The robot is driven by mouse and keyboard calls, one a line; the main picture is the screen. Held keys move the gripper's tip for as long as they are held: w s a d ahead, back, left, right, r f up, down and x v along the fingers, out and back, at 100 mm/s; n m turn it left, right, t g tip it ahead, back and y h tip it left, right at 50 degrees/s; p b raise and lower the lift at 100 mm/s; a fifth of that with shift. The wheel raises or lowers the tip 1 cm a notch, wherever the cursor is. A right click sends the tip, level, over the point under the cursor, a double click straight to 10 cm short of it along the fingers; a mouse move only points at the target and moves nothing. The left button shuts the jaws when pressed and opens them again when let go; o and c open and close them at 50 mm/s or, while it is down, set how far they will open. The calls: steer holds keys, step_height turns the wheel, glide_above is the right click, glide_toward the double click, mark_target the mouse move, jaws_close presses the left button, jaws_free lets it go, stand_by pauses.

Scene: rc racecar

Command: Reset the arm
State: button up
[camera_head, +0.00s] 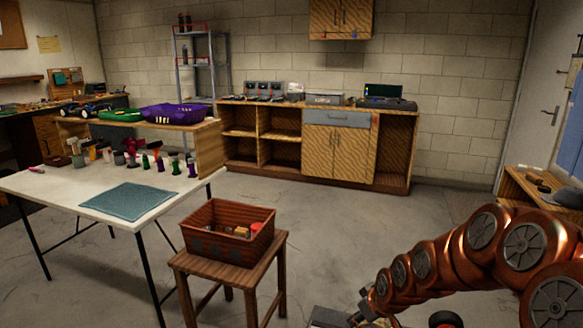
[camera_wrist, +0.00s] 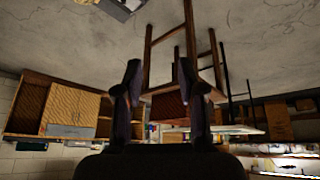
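My copper-coloured arm (camera_head: 455,255) reaches in from the right edge of the head view, bending down to the bottom middle. Its end lies low, to the right of the wooden stool, partly cut off by the frame. In the wrist view my gripper (camera_wrist: 157,70) shows two dark fingers standing apart with nothing held between them. That view is upside down, with the floor at the top. Beyond the fingers it shows the stool (camera_wrist: 188,45) and the basket (camera_wrist: 168,106).
The stool (camera_head: 279,262) bears a brown basket (camera_head: 205,241) with small items. A white table (camera_head: 50,190) with a teal mat (camera_head: 128,200) stands left. A wooden cabinet (camera_head: 338,150) lines the back wall; a wooden shelf unit (camera_head: 515,185) is at right. Floor (camera_head: 370,215) between is clear.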

steer(key=s+r+m+g+p, duration=0.2)
steer(key=s+r+p, duration=0.2)
steer(key=s+r, duration=0.4)
steer(key=s+r+m+g+h+p, duration=0.1)
steer(key=s+r+p, duration=0.4)
steer(key=s, duration=1.1)
steer(key=s+r+m+g+h+p, duration=0.1)
steer(key=s+r+m+g+p, duration=0.2)
steer(key=s+r, duration=0.9)
steer(key=shift+s+d+g+p, duration=0.3)
steer(key=shift+g+p, duration=0.1)
steer(key=shift+p, duration=0.25)
